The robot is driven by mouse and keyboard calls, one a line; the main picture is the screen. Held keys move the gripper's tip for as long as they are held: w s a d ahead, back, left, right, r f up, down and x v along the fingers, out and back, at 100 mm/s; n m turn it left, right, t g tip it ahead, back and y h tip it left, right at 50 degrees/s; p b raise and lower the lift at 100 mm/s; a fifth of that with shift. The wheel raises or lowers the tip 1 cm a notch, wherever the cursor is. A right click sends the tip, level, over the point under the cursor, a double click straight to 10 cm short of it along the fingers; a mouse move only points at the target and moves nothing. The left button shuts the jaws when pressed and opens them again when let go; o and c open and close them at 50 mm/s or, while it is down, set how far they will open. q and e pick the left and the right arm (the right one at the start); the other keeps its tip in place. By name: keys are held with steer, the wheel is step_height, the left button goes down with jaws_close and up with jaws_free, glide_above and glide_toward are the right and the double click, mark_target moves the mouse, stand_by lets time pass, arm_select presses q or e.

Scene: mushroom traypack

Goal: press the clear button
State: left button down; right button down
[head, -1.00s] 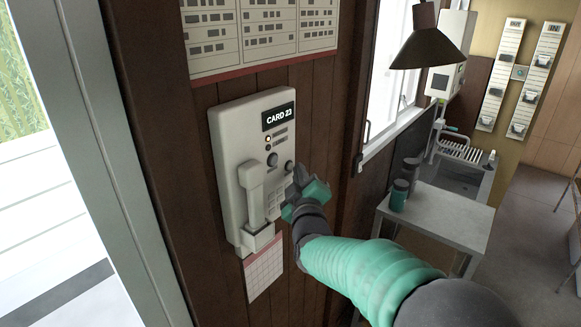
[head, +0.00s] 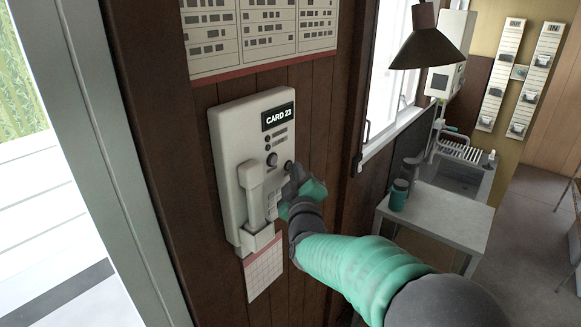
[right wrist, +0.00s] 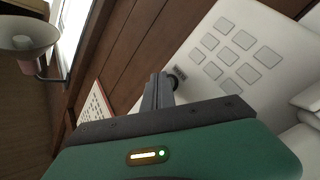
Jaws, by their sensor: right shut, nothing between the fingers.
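A pale wall unit (head: 228,133) hangs on the brown wall in the head view. I cannot read that label. My right gripper (head: 295,174) is shut and empty, with its fingertips at this button. In the right wrist view the fingertips (right wrist: 158,80) are right beside the button; I cannot tell whether they touch. The gripper partly hides the keypad (right wrist: 232,50) in the head view. My left gripper is not in view.
A calendar sheet (head: 263,268) hangs below. A table (head: 450,215) with a green jar (head: 399,195) stands to the right, under a lamp (head: 428,48).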

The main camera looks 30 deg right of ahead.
stand_by(0.3)
steer(key=shift+s+d+b, duration=0.2)
steer(key=shift+s+b, duration=0.1)
steer(key=shift+s, duration=0.45)
steer(key=s, duration=0.1)
steer(key=s+d+b, duration=0.1)
steer(key=s, duration=0.1)
steer(key=s+d, duration=0.1)
steer(key=shift+s+b, duration=0.3)
steer(key=shift+s, duration=0.05)
steer(key=shift+w, duration=0.15)
